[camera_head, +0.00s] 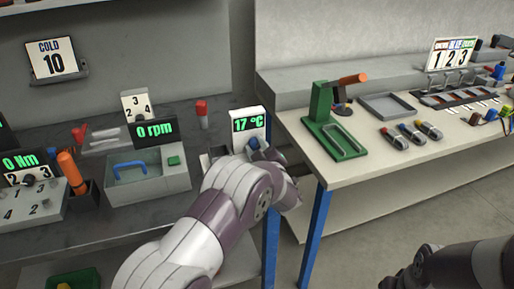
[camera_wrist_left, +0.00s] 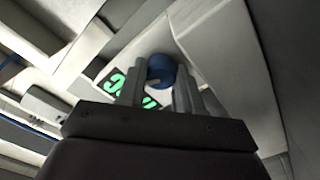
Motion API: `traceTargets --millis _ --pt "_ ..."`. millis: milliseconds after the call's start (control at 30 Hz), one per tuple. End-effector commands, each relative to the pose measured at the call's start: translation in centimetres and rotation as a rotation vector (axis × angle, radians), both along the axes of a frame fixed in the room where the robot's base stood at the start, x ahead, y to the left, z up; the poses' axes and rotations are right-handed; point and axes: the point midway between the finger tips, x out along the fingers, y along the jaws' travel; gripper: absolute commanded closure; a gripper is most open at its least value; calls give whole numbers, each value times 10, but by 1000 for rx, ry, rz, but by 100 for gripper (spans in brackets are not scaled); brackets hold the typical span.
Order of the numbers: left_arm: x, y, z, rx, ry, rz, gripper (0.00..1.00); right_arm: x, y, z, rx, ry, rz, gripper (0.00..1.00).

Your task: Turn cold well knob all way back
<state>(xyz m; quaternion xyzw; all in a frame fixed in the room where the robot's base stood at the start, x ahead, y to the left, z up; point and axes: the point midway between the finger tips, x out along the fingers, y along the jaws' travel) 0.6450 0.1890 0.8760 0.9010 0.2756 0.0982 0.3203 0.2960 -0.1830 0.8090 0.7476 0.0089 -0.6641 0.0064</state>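The cold well is a white unit whose green display (camera_head: 246,124) reads 17 °C, at the right end of the dark bench. Its blue knob (camera_head: 253,143) is below the display, partly hidden by my left wrist. In the left wrist view, the blue knob (camera_wrist_left: 161,70) sits at the tips of my left gripper (camera_wrist_left: 160,88). One finger is on each side and the knob about fills the gap. Whether the fingers press on it is unclear. Part of the green display (camera_wrist_left: 117,80) shows beside the fingers. My right arm is at the lower right; its fingers cannot be made out.
A COLD 10 card (camera_head: 52,58) stands behind the bench. A 0 rpm unit (camera_head: 153,130) and a grey bin (camera_head: 147,183) are left of the cold well. A light table (camera_head: 366,170) with a green stand (camera_head: 322,110) is close on the right.

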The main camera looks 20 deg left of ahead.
Motion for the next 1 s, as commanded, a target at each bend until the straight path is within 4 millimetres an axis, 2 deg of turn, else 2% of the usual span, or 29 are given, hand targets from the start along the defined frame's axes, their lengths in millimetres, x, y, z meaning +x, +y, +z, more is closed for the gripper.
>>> traceTargets --millis 167,300,433,800,833,1000 --pt "0 0 -2 -7 -4 1 95 0 0 -3 0 0 0 57" --pt "0 0 -10 -143 -99 0 95 0 0 -32 0 0 0 57" --pt "0 0 -7 -282 -193 0 96 0 0 -50 0 1 0 57" --pt "-1 0 -1 -337 -225 1 95 0 0 -49 0 0 0 57" --pt "-1 0 -1 -337 -225 1 55 0 0 -49 0 0 0 57" --pt "-1 0 -1 -336 -225 0 54 0 0 -49 0 0 0 57"
